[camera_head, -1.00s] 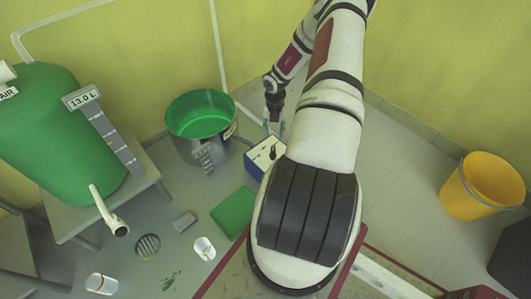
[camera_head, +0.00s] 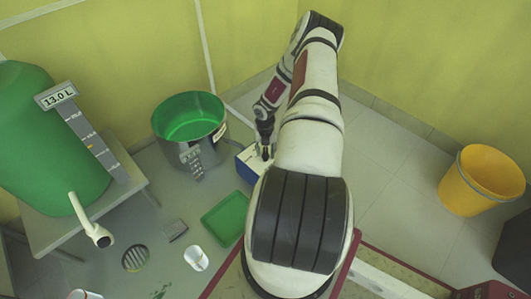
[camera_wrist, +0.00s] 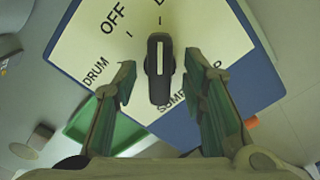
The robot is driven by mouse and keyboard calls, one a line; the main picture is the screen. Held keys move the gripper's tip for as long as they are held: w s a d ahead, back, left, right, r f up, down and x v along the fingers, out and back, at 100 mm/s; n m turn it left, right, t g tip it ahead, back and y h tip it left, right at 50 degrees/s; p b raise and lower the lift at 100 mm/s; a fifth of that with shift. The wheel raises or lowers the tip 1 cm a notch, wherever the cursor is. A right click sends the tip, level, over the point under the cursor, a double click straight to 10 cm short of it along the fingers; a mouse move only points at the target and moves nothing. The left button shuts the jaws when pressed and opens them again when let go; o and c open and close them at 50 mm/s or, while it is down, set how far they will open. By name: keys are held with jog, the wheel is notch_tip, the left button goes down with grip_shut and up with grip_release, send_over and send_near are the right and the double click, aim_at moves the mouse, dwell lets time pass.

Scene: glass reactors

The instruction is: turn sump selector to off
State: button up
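The sump selector is a black knob (camera_wrist: 158,88) with a white line, on the white face of a blue-sided box (camera_wrist: 75,50). In the wrist view its white line lies toward the top tick, beside a label cut off by the frame. OFF stands to the left of that tick, DRUM lower left, and lettering at lower right is partly hidden by a finger. My gripper (camera_wrist: 159,70) is open, one finger on each side of the knob, with visible gaps. In the head view my gripper (camera_head: 266,151) is over the box (camera_head: 243,170), and my arm hides part of the box.
A green-lined pot (camera_head: 190,150) stands close left of the box. A green tray (camera_head: 225,217), a white cup (camera_head: 196,258) and a drain (camera_head: 135,257) are on the floor. A green tank (camera_head: 45,150) stands at left, a yellow bucket (camera_head: 480,180) at right.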

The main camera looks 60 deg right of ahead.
grip_shut()
jog(key=shift+n+p, duration=0.3)
jog(key=shift+p, duration=0.05)
jog(key=n+p, duration=0.2)
jog(key=n, duration=0.1)
jog(key=shift+n, duration=0.3)
jog(key=shift+n+p, duration=0.4)
jog(key=shift+n, duration=1.9)
